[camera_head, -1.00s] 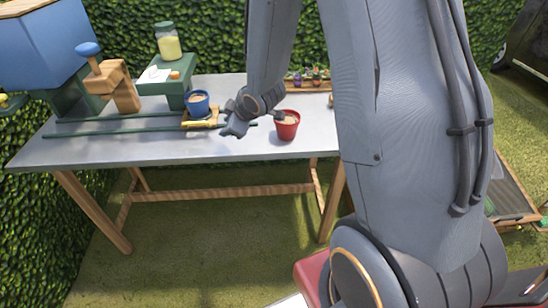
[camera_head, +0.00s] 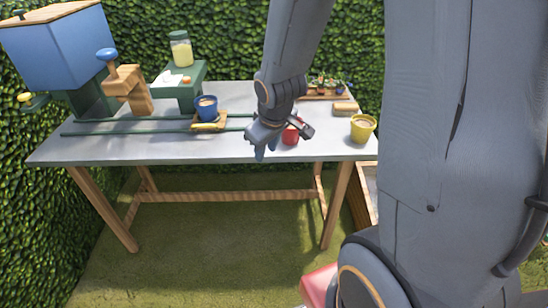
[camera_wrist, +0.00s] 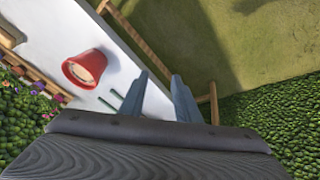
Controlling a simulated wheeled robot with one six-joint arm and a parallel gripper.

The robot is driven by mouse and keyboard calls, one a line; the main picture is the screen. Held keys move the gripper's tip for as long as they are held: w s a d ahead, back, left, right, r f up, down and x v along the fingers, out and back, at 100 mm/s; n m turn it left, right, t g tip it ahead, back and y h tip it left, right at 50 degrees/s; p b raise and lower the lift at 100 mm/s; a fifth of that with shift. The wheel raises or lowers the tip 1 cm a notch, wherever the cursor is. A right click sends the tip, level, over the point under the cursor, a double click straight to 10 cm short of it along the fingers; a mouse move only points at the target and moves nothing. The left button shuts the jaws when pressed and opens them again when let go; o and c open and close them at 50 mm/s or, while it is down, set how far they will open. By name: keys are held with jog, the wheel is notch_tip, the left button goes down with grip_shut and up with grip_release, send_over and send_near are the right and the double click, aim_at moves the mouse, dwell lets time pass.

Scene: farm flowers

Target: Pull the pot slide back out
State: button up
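The pot slide (camera_head: 222,120) is a small wooden tray with a yellow front piece, sitting on green rails (camera_head: 140,126) on the grey table.
A green stand (camera_head: 180,88) holds a jar (camera_head: 181,50). A yellow pot (camera_head: 362,128) and a flower tray (camera_head: 323,96) are at the right.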

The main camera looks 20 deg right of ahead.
jog(key=shift+s+d+r+m+g, duration=0.1)
jog(key=shift+s+m+g, duration=0.1)
jog(key=shift+s, duration=0.45)
jog(key=shift+s+a+r+m+g, duration=0.1)
jog(key=shift+s+m, duration=0.1)
jog(key=shift+s, duration=0.4)
jog(key=shift+s+d+r+m+g, duration=0.1)
jog(key=shift+s+m, duration=0.1)
jog(key=shift+s, duration=0.45)
